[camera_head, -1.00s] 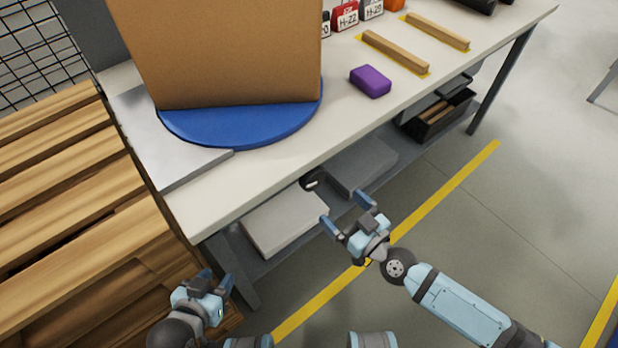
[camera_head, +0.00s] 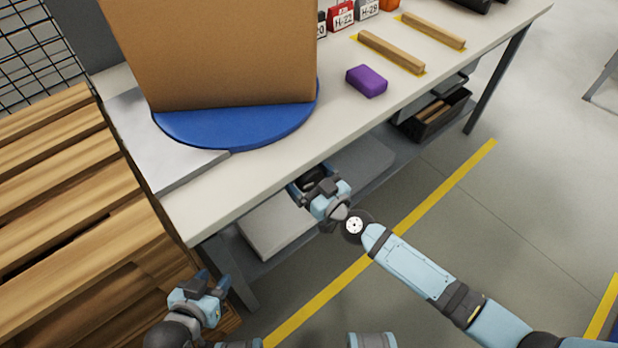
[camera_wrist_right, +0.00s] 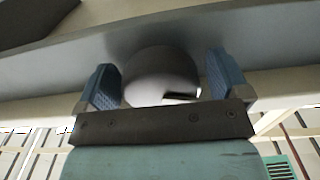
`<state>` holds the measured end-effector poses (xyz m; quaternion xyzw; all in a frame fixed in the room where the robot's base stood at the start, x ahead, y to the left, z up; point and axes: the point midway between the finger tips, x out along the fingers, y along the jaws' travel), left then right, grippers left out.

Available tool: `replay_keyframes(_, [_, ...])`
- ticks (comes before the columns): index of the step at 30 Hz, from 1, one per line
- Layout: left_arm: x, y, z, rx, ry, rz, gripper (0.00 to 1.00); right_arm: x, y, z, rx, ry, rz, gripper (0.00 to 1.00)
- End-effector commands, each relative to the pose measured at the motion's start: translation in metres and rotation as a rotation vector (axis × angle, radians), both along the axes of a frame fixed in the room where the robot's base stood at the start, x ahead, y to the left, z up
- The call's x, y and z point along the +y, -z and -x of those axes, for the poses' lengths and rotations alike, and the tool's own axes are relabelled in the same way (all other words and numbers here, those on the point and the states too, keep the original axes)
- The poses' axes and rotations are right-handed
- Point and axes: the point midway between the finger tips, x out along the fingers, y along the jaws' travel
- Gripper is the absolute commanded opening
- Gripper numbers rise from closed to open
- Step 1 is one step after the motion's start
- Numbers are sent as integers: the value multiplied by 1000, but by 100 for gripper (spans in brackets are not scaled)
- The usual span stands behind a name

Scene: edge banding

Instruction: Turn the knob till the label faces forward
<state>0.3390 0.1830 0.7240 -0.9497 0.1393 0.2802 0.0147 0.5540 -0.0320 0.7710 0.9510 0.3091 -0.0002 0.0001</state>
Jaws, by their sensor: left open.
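The dark round knob (camera_head: 314,177) is on the front side of the workbench, below the tabletop edge. My right gripper (camera_head: 310,182) is at the knob. In the wrist view its two blue fingers (camera_wrist_right: 164,84) stand on either side of the knob, with a visible gap on the right, so it is open around it. My left gripper (camera_head: 214,281) is open and empty at the lower left, away from the bench.
A cardboard box (camera_head: 220,50) stands on a blue turntable (camera_head: 240,130) on the workbench (camera_head: 200,215). A purple block (camera_head: 367,81) and wooden strips (camera_head: 391,52) lie to the right. A wooden pallet stack (camera_head: 60,200) stands left. A lower shelf holds grey panels (camera_head: 272,222).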

Motion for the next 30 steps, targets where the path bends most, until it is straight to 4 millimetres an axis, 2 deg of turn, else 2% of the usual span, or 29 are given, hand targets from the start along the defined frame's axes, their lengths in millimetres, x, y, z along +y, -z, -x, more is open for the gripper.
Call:
replay_keyframes(1, [0, 0, 0, 0, 0, 0, 43, 0, 0, 0, 0, 0, 0, 82])
replay_keyframes(5, [0, 0, 0, 0, 0, 0, 43, 0, 0, 0, 0, 0, 0, 52])
replay_keyframes(6, [0, 0, 0, 0, 0, 0, 43, 0, 0, 0, 0, 0, 0, 48])
replay_keyframes(11, [0, 0, 0, 0, -1, 1, 43, 0, 0, 0, 13, 0, -18, 48])
replay_keyframes(24, [-1, 2, 1, 6, -2, 3, 43, 1, 0, 1, 205, 0, -281, 48])
replay_keyframes(30, [-1, 1, 0, 6, -2, 3, 43, 1, 0, 1, 220, 0, -303, 48])
